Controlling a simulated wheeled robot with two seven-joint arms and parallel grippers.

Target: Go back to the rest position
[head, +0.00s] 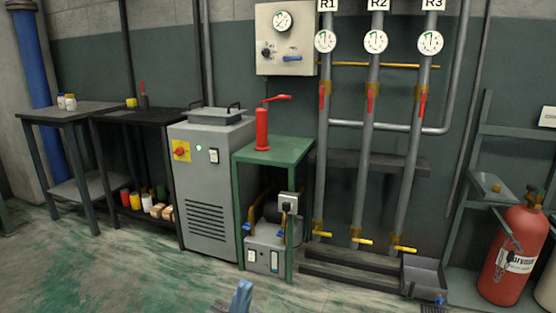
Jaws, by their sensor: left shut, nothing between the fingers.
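My left gripper (242,297) shows at the bottom edge of the head view, left of centre. Only its blue finger end is in the picture; it is shut and empty. It is over the floor, in front of the green stand (275,152), and touches nothing that I can see. The rest of my left arm is below the picture. My right gripper is not in view.
A grey cabinet (210,160) stands left of the green stand, which bears a red hand pump (262,130). Pipes with gauges (375,41) run down the wall. A red cylinder (513,255) is at the right. The floor (120,265) at front left is clear.

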